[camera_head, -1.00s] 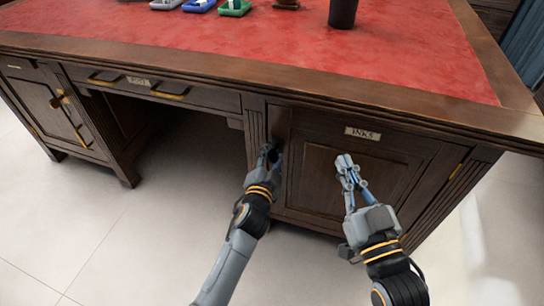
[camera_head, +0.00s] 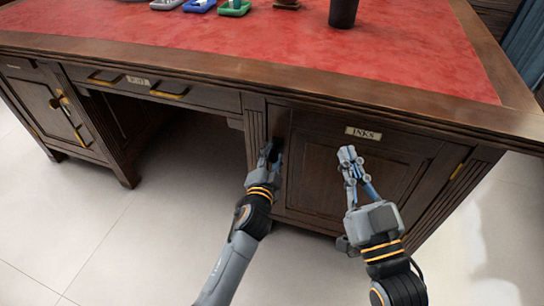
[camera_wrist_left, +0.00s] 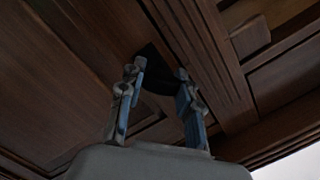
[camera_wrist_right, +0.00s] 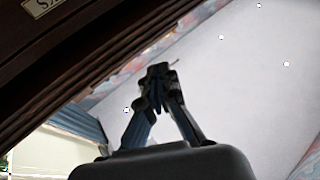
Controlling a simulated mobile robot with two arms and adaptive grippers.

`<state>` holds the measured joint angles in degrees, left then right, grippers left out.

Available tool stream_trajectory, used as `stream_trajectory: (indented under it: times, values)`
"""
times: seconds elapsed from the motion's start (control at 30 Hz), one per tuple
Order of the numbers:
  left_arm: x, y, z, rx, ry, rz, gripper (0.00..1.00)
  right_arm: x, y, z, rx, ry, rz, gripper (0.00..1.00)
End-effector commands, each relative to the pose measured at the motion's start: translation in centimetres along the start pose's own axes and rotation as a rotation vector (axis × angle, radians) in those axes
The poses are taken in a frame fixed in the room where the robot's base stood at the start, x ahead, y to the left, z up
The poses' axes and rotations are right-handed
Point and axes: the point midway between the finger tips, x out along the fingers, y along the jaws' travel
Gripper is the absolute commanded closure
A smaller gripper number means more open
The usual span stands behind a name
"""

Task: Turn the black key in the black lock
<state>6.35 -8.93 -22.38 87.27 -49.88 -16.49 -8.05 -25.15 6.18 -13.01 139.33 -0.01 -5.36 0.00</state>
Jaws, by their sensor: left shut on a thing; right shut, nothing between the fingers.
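My left gripper (camera_head: 270,153) is at the left edge of the desk's right cabinet door (camera_head: 345,180). In the left wrist view its fingers (camera_wrist_left: 161,72) close from both sides on a dark piece, the black key (camera_wrist_left: 158,80), against the wood. The black lock is mostly hidden behind the key and fingers, and the key's turn angle cannot be made out. My right gripper (camera_head: 347,155) is shut and empty in front of the same door, below the label reading INKS (camera_head: 363,133). It also shows in the right wrist view (camera_wrist_right: 159,72), with nothing between its tips.
The red leather desk top (camera_head: 300,60) overhangs the door. A black cup (camera_head: 343,12) and small coloured trays, one green (camera_head: 234,8), stand at its back. A left cabinet (camera_head: 50,105) has its own handle. The pale floor (camera_head: 130,230) in front is clear.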

Motion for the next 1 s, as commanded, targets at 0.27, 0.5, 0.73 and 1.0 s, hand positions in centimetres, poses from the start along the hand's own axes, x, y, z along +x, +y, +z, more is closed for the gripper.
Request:
stream_trajectory:
  times: [0.27,0.5,0.73,1.0]
  values:
    - [0.0,0.0,0.0,0.058,-0.001,-0.009,0.94,0.0,-0.2,-1.1,0.004,0.064,-0.005,1.00]
    - [0.0,0.0,0.0,0.107,0.000,-0.016,0.94,-0.1,-0.4,-1.9,0.008,0.115,-0.008,1.00]
    - [0.0,-0.1,0.0,0.142,0.000,-0.022,0.94,-0.2,-0.5,-2.6,0.009,0.154,-0.009,1.00]
    - [0.0,-0.1,0.0,0.145,-0.001,-0.022,0.94,-0.2,-0.5,-2.8,0.009,0.161,-0.009,1.00]
